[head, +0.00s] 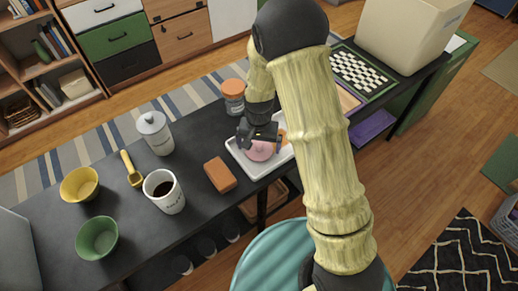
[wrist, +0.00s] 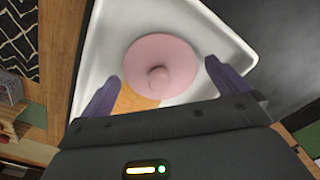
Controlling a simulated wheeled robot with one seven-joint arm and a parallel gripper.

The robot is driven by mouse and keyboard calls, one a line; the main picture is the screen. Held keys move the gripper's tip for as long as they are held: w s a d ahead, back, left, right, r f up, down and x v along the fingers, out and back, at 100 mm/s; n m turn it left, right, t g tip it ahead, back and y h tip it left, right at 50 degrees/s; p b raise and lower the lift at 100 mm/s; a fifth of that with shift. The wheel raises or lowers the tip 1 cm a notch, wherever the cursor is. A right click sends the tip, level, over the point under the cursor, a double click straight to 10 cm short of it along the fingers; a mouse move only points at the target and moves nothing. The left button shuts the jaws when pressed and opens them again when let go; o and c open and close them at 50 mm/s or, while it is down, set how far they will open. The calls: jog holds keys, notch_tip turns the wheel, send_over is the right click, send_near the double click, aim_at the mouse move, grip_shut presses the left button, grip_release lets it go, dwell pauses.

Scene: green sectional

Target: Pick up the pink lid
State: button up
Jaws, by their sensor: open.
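The pink lid (head: 261,151) is a round disc with a small knob on top. It lies in a white tray (head: 247,167) on the dark table. In the wrist view the pink lid (wrist: 160,62) sits just ahead of my fingers, knob facing me, with the white tray (wrist: 97,40) around it. My gripper (head: 262,140) is above the tray. In the wrist view my gripper (wrist: 160,82) is open, one purple finger on each side of the knob, with nothing held between them. An orange-brown item (wrist: 133,98) shows partly from under the lid.
An orange-lidded jar (head: 233,97) stands behind the tray, and a brown block (head: 220,175) lies to its left. A mug (head: 164,192), a white canister (head: 155,133) and two bowls stand farther left. A checkerboard (head: 362,72) and a large box (head: 412,32) are at the right.

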aim_at(259, 145)
jog(key=c, duration=0.8)
jog(key=shift+r, duration=0.1)
jog(key=shift+c, duration=0.2)
notch_tip(259, 145, up, 10)
jog(key=shift+f+p, duration=0.1)
jog(key=shift+p, duration=0.2)
